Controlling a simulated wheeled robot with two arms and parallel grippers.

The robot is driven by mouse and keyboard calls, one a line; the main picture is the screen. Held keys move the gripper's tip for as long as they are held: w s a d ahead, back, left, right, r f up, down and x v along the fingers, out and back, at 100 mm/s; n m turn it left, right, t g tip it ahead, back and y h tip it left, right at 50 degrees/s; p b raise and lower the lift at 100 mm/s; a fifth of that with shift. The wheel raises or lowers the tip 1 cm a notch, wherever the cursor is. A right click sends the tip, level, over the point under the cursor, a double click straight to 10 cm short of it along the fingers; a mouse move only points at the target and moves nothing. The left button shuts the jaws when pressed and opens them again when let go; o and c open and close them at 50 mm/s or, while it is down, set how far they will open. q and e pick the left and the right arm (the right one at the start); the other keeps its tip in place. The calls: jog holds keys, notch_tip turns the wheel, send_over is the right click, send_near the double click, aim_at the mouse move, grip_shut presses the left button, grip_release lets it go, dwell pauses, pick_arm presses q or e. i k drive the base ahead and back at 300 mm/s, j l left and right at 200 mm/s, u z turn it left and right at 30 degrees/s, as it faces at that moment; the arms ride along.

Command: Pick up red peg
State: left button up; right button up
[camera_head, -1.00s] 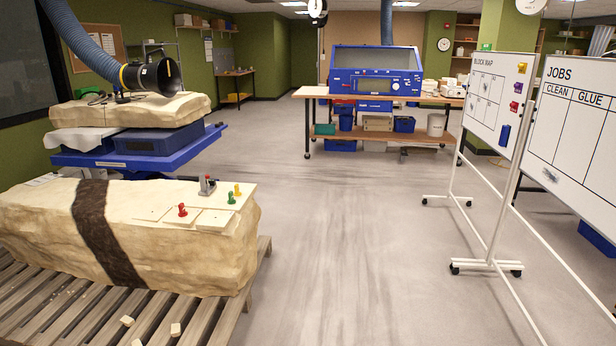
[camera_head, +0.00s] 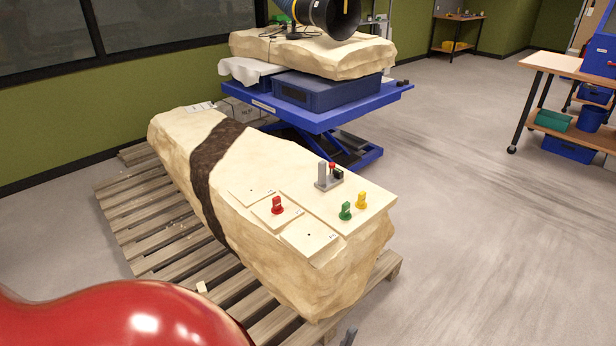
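The red peg (camera_head: 277,206) stands upright on a pale square plate (camera_head: 264,217) on top of the large plaster-coloured block (camera_head: 300,262). A green peg (camera_head: 345,211) and a yellow peg (camera_head: 361,200) stand upright to its right on a larger pale board (camera_head: 378,203). Neither of my grippers can be made out. A large red rounded surface, which seems to be part of my own arm, fills the lower left, well in front of the block. A small dark part shows at the bottom edge, too little to identify.
A grey fixture (camera_head: 323,174) stands on the board behind the pegs. The block rests on a wooden pallet (camera_head: 139,213). Behind it, a blue lift table (camera_head: 336,117) carries another block (camera_head: 312,52) under a black hose nozzle (camera_head: 338,14). Floor at right is open.

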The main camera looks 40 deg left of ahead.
aim_at(276, 209)
jog(key=i+l+u, duration=0.2)
jog(key=i, duration=0.95)
jog(key=i+u, duration=0.5)
jog(key=u, duration=0.2)
jog(key=i+u, duration=0.3)
jog(key=k+l, duration=0.05)
jog(key=k, duration=0.05)
